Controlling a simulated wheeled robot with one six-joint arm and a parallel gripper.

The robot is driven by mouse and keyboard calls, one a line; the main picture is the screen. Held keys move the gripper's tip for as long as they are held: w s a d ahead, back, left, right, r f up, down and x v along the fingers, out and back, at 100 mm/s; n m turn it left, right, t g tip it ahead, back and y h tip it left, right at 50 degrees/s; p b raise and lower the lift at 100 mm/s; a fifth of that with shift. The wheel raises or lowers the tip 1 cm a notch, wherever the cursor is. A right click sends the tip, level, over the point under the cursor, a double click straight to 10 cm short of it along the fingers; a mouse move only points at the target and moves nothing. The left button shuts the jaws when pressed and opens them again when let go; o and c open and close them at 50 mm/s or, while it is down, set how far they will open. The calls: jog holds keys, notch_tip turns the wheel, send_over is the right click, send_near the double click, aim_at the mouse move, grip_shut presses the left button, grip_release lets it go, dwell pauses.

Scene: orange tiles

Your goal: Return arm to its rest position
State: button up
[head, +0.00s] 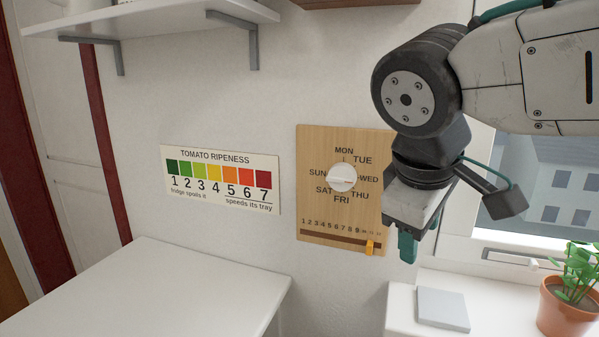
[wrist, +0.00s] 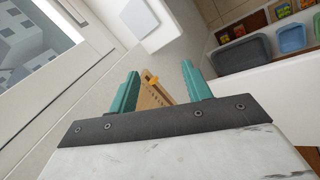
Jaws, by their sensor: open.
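My gripper (head: 408,245) hangs from my arm at the right of the head view, pointing down, beside the right edge of a wooden dial board (head: 312,220) on the wall. In the wrist view my gripper (wrist: 160,85) shows two green fingers spread apart with nothing held between them. Part of the wooden board (wrist: 151,99) and its orange slider (wrist: 152,80) show beyond the fingers. In the head view the board's white knob (head: 342,178) sits among weekday names, and its orange slider (head: 370,247) is near the right end of the bottom track.
A tomato ripeness chart (head: 222,179) hangs left of the board. A bare white table (head: 150,290) is at lower left. A grey slab (head: 442,308) and potted plant (head: 567,305) stand on the right ledge. A white shelf (head: 150,18) is above. Bins (wrist: 245,53) show in the wrist view.

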jog(key=s+d+f+m+g+y, duration=0.2)
jog(key=s+d+f+m, duration=0.6)
jog(key=s+d+f, duration=0.2)
jog(key=shift+s+d+f+m+g+y, duration=0.3)
jog(key=shift+s+d+f+m, duration=0.1)
jog(key=shift+s, duration=0.2)
